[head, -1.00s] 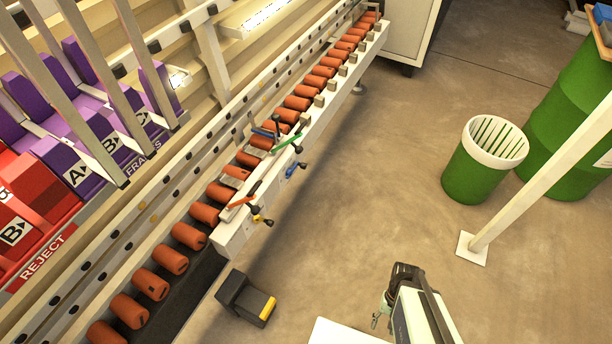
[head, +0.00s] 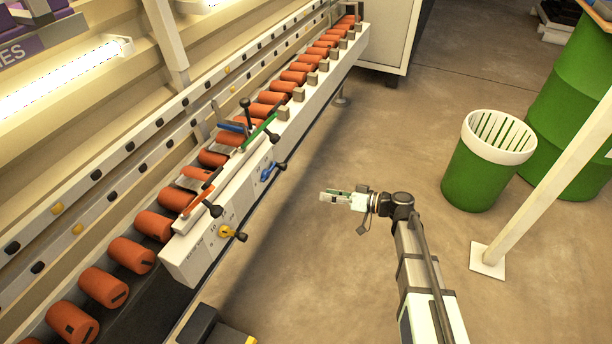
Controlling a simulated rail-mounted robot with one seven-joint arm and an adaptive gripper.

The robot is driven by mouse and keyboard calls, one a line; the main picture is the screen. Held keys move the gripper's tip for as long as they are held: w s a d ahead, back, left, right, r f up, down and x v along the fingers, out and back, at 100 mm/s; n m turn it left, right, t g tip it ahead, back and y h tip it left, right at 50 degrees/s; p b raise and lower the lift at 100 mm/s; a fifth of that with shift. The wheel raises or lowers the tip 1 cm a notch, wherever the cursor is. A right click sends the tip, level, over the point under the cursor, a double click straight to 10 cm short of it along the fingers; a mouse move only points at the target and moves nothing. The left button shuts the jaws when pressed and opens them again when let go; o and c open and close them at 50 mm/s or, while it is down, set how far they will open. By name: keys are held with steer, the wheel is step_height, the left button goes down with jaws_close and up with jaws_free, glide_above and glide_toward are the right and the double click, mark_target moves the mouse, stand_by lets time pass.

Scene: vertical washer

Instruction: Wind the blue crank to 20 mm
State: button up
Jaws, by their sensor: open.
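The blue crank (head: 268,172) sits on the front face of the white rail (head: 210,235) of the roller conveyor, left of centre in the head view. It has a dark knob at its right end. My gripper (head: 322,196) is open and empty, to the right of the blue crank and apart from it, over the floor and pointing left. A scale with small marks shows on the rail's face near the yellow crank (head: 232,234); its numbers and the crank's setting are too small to read.
A green lever (head: 258,132), a blue bar (head: 232,127) and a red-orange lever (head: 202,200) with dark knobs stand above the rail. Orange rollers (head: 104,286) line the conveyor. A green bin (head: 478,170) and a pale post (head: 545,165) stand at right.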

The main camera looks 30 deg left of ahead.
mark_target(286, 168)
step_height(286, 168, up, 4)
steer(key=w+n+y, duration=0.2)
steer(key=n, duration=0.1)
steer(key=a, duration=0.5)
steer(key=s+a+b, duration=0.1)
steer(key=a, duration=0.5)
steer(key=s+a, duration=0.1)
steer(key=a, duration=0.5)
steer(key=shift+s+f+b, duration=0.15)
steer(key=shift+s+b, duration=0.05)
steer(key=shift+b, duration=0.2)
jaws_close()
